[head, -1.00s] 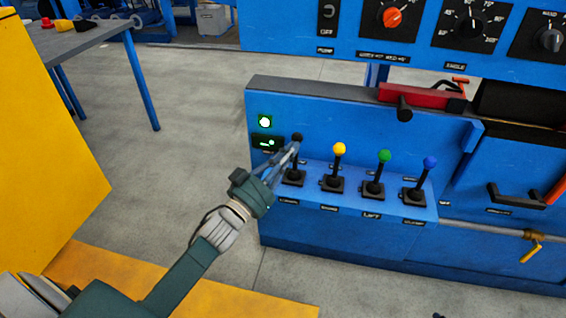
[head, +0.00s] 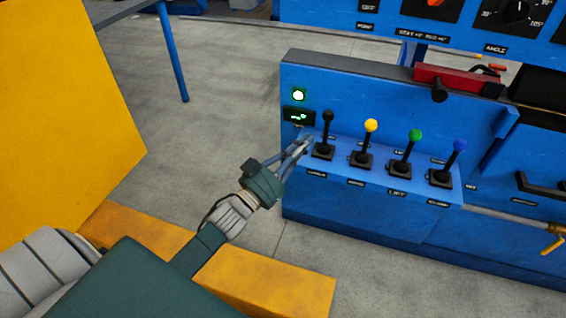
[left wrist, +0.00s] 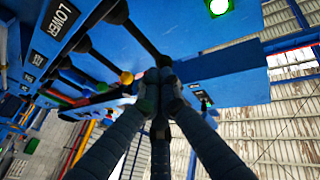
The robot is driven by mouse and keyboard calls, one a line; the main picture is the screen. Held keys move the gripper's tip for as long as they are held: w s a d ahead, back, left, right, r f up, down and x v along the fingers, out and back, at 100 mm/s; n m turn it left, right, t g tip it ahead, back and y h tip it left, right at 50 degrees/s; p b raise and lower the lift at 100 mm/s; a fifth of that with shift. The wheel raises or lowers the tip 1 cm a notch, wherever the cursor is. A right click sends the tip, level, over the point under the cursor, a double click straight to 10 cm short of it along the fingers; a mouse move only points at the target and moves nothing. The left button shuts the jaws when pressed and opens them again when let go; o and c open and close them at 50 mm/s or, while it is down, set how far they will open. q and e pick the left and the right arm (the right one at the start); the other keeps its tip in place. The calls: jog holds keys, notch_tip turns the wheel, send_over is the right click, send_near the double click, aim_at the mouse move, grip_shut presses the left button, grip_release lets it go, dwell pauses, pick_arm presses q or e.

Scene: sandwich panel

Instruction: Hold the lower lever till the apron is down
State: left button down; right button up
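The lower lever (head: 328,118) is the black-knobbed one at the left end of the row on the blue console. It stands upright. In the left wrist view a label (left wrist: 62,17) reads LOWER, and the black knob (left wrist: 163,61) shows just past my fingertips. My left gripper (head: 307,141) is left of the lever and a little below its knob, apart from it in the head view. Its fingers come together at the tips and hold nothing. My right gripper is out of view. I cannot make out which part is the apron.
Levers with yellow (head: 371,126), green (head: 415,135) and blue (head: 460,146) knobs stand to the right. A green lamp (head: 298,95) is lit above a small display (head: 298,116). A yellow panel (head: 60,110) stands at left; bare floor lies between.

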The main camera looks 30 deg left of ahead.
pick_arm(q)
jog(key=v, duration=0.6)
jog(key=shift+s+p, duration=0.3)
jog(key=shift+s, duration=0.05)
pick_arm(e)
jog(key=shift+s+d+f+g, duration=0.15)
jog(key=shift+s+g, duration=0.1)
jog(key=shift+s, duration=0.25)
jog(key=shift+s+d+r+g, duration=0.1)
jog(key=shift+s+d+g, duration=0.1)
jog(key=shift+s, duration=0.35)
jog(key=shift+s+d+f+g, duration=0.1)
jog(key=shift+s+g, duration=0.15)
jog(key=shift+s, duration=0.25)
pick_arm(q)
jog(key=shift+a+f, duration=0.1)
jog(key=shift+f, duration=0.1)
